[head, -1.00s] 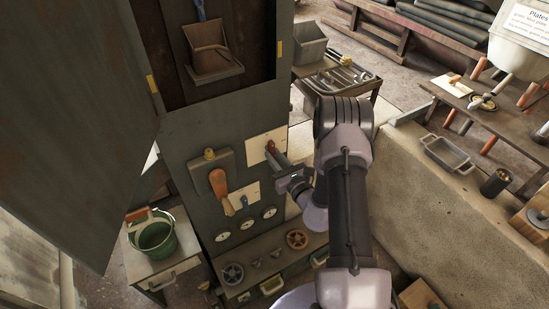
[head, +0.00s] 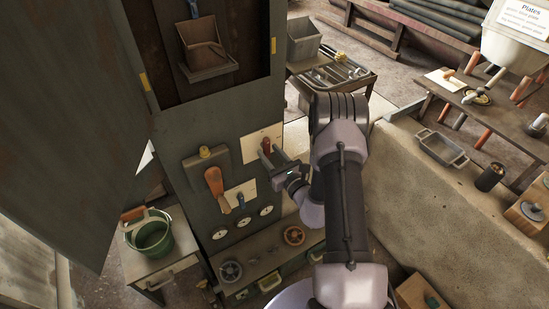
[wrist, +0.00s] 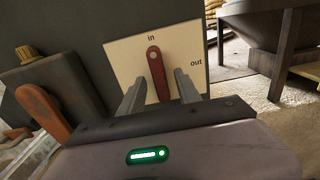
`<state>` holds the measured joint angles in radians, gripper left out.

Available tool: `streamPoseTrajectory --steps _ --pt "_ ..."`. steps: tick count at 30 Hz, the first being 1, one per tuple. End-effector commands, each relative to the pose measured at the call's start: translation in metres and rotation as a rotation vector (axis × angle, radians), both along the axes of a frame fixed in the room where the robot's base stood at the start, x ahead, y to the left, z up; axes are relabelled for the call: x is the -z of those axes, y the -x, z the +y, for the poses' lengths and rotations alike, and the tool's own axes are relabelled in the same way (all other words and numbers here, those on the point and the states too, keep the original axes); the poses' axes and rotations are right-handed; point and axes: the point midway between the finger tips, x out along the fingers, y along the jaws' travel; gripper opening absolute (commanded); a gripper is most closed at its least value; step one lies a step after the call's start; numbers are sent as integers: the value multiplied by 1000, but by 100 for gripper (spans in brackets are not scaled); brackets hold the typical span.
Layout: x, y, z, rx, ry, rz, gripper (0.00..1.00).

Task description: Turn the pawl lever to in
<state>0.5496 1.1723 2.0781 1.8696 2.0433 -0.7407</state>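The pawl lever (wrist: 157,75) is a red handle on a pale plate (wrist: 117,53) marked "in" at the top and "out" at the right. Its rounded upper end, with a grey dot, lies just under the "in" mark. Its lower end is hidden behind my gripper in the wrist view. In the head view the lever (head: 266,145) shows small on the pale plate (head: 252,148) of the dark cabinet. My gripper (wrist: 160,88) is open, its two fingers on either side of the lever with gaps visible. It also shows in the head view (head: 272,157).
An orange-handled lever (head: 214,182) on a dark box and a blue-handled lever (head: 241,200) are left of my gripper. Dials (head: 243,225) and handwheels (head: 294,236) sit below. A concrete wall (head: 430,205) stands on the right.

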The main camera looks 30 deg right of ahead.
Motion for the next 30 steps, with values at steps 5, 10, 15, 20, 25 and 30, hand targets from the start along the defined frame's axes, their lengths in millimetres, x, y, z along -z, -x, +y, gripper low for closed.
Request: streamPoseTrajectory --steps 5,10,15,20,25,30 --pt "-1 32 -2 5 -5 4 40" --pt "-1 89 -5 8 -7 4 40" --pt "-1 139 -7 8 -6 4 40" --pt "0 166 -7 5 -2 3 40" --pt "0 173 -6 1 0 0 40" --pt "0 173 -6 1 0 0 40"
